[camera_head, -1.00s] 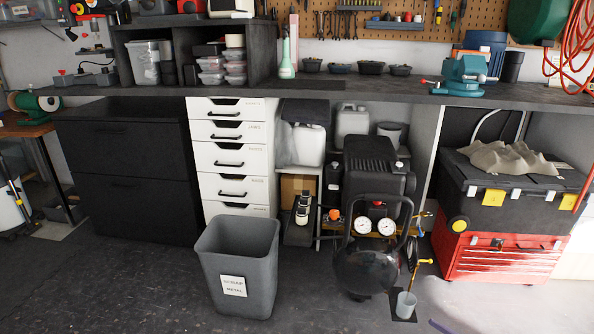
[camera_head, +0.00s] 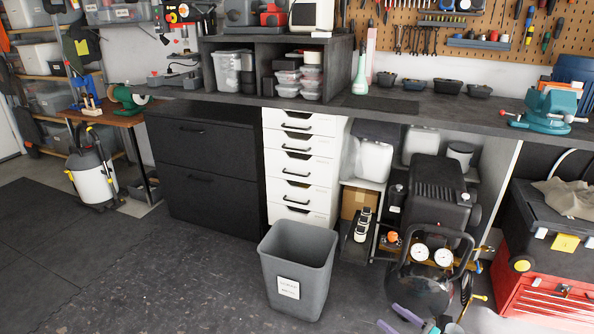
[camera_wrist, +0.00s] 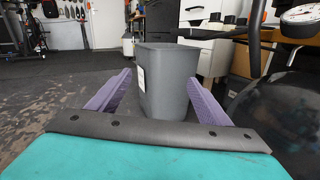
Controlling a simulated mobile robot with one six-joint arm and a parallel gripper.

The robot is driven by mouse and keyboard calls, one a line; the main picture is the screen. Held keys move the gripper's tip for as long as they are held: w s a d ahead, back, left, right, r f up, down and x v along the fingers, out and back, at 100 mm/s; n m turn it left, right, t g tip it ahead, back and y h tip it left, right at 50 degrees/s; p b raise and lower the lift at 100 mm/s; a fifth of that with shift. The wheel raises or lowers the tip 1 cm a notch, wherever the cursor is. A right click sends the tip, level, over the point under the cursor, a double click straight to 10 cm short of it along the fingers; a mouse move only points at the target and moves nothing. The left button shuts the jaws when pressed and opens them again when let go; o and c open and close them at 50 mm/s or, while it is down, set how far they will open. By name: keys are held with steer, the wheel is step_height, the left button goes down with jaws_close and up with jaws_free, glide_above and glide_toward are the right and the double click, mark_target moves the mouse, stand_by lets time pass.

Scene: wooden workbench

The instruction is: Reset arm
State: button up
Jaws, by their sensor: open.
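My gripper (camera_head: 397,320) shows at the bottom edge of the head view, right of centre, with purple fingers and a bit of teal body. In the wrist view my gripper (camera_wrist: 158,78) has its two purple fingers spread apart, with nothing held between them. The grey scrap metal bin (camera_head: 297,262) stands upright on the floor, left of my gripper. In the wrist view the bin (camera_wrist: 166,85) appears ahead, between the fingers in the picture. The rest of my arm is out of view.
A black compressor (camera_head: 436,195) with gauges stands below the bench, close behind my gripper in the picture. A red toolbox (camera_head: 550,298) is at right. White drawers (camera_head: 300,165) and a black cabinet (camera_head: 207,170) line the back. Floor (camera_head: 150,280) at left is clear.

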steer(key=w+a+r+m+h+p, duration=0.3)
steer(key=a+m+h+p, duration=0.15)
steer(key=a+m, duration=0.25)
steer(key=w+a+r+m+h+p, duration=0.3)
steer(key=a+m+h+p, duration=0.1)
steer(key=a+m+p, duration=0.25)
steer(key=s+f+m+g+h+p, duration=0.25)
steer(key=s+f+m+g, duration=0.2)
steer(key=s+m, duration=0.55)
steer(key=s+f+m+g+h+p, duration=0.2)
steer(key=s+f+m+g+h, duration=0.3)
steer(key=s+m, duration=0.55)
steer(key=s+a+r+m+g+y, duration=0.1)
steer(key=s+m+g, duration=0.3)
steer(key=s, duration=0.6)
steer(key=s+a+r+m+g+y, duration=0.2)
steer(key=s+m+g, duration=0.3)
steer(key=s, duration=0.5)
steer(key=shift+s+a+r, duration=0.3)
steer(key=shift+a+r, duration=0.15)
steer(key=shift+r, duration=0.05)
steer(key=shift+g, duration=0.25)
